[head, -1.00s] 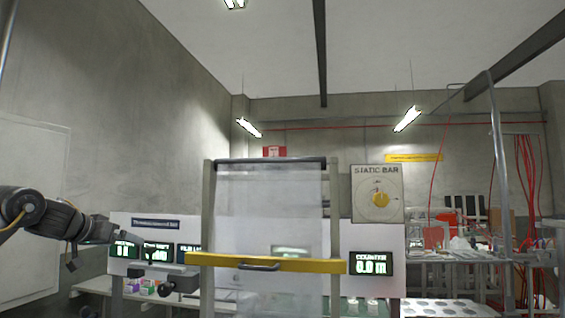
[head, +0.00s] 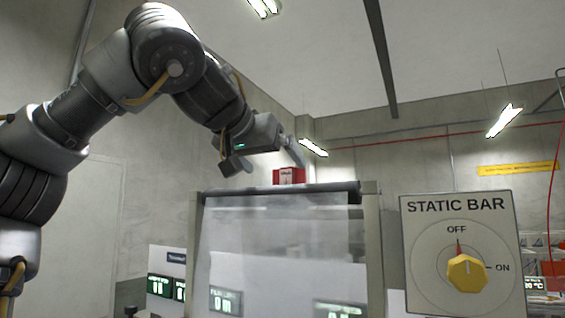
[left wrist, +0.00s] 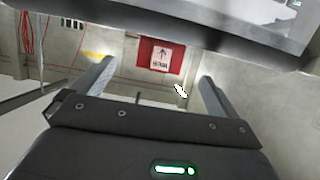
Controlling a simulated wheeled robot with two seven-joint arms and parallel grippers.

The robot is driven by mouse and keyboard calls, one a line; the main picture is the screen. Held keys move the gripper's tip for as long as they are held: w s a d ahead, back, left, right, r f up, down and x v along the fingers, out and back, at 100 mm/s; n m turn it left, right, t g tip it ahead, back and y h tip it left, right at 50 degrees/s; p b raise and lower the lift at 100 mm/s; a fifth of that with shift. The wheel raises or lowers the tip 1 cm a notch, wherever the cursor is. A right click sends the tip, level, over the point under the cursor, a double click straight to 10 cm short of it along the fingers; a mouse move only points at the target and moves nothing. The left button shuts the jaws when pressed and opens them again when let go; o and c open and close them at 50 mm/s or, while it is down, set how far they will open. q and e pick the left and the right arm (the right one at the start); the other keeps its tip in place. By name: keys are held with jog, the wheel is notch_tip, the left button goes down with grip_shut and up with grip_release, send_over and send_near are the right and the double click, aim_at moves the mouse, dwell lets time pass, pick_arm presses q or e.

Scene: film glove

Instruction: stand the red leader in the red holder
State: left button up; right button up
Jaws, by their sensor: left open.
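Neither the red leader nor the red holder can be made out in these views. My left gripper (head: 294,152) is raised at the upper middle of the head view, above the top bar of the film frame. In the left wrist view its two fingers (left wrist: 157,73) are spread apart with nothing held between them. A red sign with a white panel (left wrist: 160,57) shows on the wall behind the fingers. A red sign also shows in the head view (head: 288,176), just above the film frame. My right gripper is in neither view.
The film frame with its dark top bar (head: 280,191) and hanging clear film (head: 275,250) stands in front. A static bar panel with a yellow knob (head: 467,273) is at right. Green displays (head: 226,301) sit low behind. The air above the frame is open.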

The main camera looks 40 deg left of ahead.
aim_at(286, 180)
pick_arm(q)
jog(key=shift+a+f+b, duration=0.2)
jog(key=shift+b, duration=0.3)
jog(key=x, duration=0.7)
jog(key=shift+w+r, duration=0.1)
jog(key=shift+w+a, duration=0.15)
jog(key=shift+w, duration=0.2)
jog(key=shift+w+a, duration=0.1)
jog(key=shift+w, duration=0.15)
jog(key=shift+w+a+f, duration=0.1)
jog(key=shift+w+f, duration=0.3)
jog(key=shift+w, duration=0.1)
jog(key=shift+s, duration=0.1)
jog(key=c, duration=1.1)
jog(key=shift+r, duration=0.1)
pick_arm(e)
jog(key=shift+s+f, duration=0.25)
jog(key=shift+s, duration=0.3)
pick_arm(q)
jog(key=shift+r+p, duration=0.35)
jog(key=shift+p, duration=0.25)
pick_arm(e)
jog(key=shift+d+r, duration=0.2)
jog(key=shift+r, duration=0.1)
